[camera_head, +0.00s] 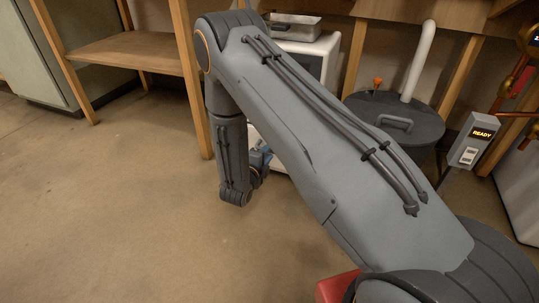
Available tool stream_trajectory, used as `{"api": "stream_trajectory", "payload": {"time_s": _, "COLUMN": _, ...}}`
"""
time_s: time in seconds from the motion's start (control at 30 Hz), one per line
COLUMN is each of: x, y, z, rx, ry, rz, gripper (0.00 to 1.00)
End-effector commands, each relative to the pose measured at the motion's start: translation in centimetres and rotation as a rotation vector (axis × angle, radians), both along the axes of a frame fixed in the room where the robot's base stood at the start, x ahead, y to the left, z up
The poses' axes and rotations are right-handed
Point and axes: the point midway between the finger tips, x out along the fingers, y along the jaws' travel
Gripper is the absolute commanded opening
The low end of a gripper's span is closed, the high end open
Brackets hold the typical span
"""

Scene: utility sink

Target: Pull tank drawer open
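A white box-shaped appliance (331,62) stands under the wooden bench, mostly hidden behind my arm. Its lower front shows only as a small pale patch beside my wrist, and I cannot make out a tank drawer on it. My arm reaches across the middle of the view and bends down in front of the appliance. My gripper (261,158) is at its low end, close to the lower front of the appliance. It is small and partly hidden by my arm; its fingers, any contact and any held thing cannot be made out.
A dark round lidded tub (419,125) with a pale pipe (419,60) stands at right. A grey box marked READY (474,140) is at far right. A wooden shelf (135,48) stands at left. The concrete floor (110,220) at front left is clear.

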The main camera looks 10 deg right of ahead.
Motion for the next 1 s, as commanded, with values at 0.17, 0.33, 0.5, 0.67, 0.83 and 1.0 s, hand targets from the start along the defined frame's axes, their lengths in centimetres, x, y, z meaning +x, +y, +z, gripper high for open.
{"api": "stream_trajectory", "payload": {"time_s": 0.17, "x": 1.3, "y": -0.9, "z": -0.4, "rx": 0.002, "ry": -0.002, "rz": -0.002, "gripper": 0.31}}
{"api": "stream_trajectory", "payload": {"time_s": 0.33, "x": 1.6, "y": -1.1, "z": -0.4, "rx": 0.002, "ry": -0.001, "rz": 0.000, "gripper": 0.31}}
{"api": "stream_trajectory", "payload": {"time_s": 0.5, "x": 1.6, "y": -1.1, "z": -0.3, "rx": 0.002, "ry": -0.001, "rz": 0.000, "gripper": 0.31}}
{"api": "stream_trajectory", "payload": {"time_s": 0.67, "x": 1.6, "y": -1.1, "z": -0.3, "rx": 0.002, "ry": -0.001, "rz": 0.000, "gripper": 0.06}}
{"api": "stream_trajectory", "payload": {"time_s": 0.83, "x": 1.5, "y": -1.1, "z": -0.4, "rx": 0.002, "ry": -0.001, "rz": 0.000, "gripper": 0.00}}
{"api": "stream_trajectory", "payload": {"time_s": 1.0, "x": 1.3, "y": -1.3, "z": -0.3, "rx": 0.001, "ry": 0.000, "rz": -0.004, "gripper": 0.00}}
